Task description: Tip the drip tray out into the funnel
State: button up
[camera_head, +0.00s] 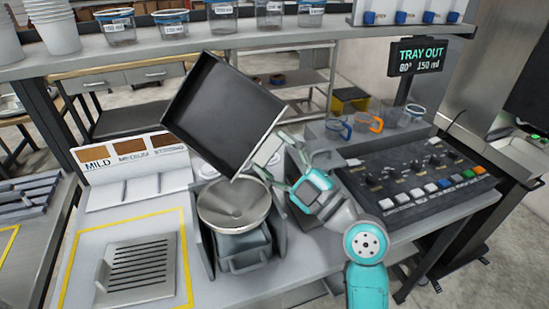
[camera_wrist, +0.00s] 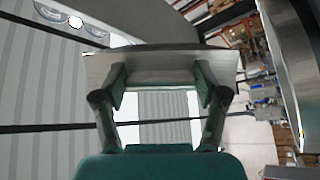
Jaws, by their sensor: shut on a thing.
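The drip tray (camera_head: 222,112), dark inside with a pale rim, is held up in the air in the head view. It is steeply tilted, its inside facing the camera and one corner pointing down toward the funnel. The funnel (camera_head: 234,207), a wide grey metal bowl, sits on the counter just below that corner. I cannot tell whether the corner touches it, and no liquid is visible. My gripper (camera_head: 272,172) is shut on the tray's pale handle at its lower right side. In the wrist view the fingers (camera_wrist: 160,80) grip a pale edge of the tray (camera_wrist: 160,64).
A grey container (camera_head: 243,248) stands under the funnel. A slotted grate (camera_head: 140,268) lies inside a yellow outline at left. A control panel (camera_head: 417,178), several cups and a sign (camera_head: 418,55) reading "TRAY OUT 80° 150 ml" are at right. A shelf (camera_head: 270,38) runs behind.

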jog(key=shift+w+d+r+m+h, duration=0.1)
jog(key=shift+w+m+h, duration=0.2)
jog(key=shift+m, duration=0.25)
jog(key=shift+w+r+m+h, duration=0.15)
jog(key=shift+m+h, duration=0.15)
jog(key=shift+m, duration=0.25)
jog(key=m+g+h, duration=0.1)
jog(key=m, duration=0.1)
jog(key=w+m+g+h, duration=0.1)
jog(key=m+g, duration=0.1)
jog(key=m, duration=0.1)
jog(key=w+f+m+g+h, duration=0.1)
jog(key=m+g+h, duration=0.1)
jog(key=shift+w+d+m, duration=0.15)
jog(key=shift+d+m, duration=0.1)
jog(key=shift+m, duration=0.05)
jog(key=shift+m+g, duration=0.4)
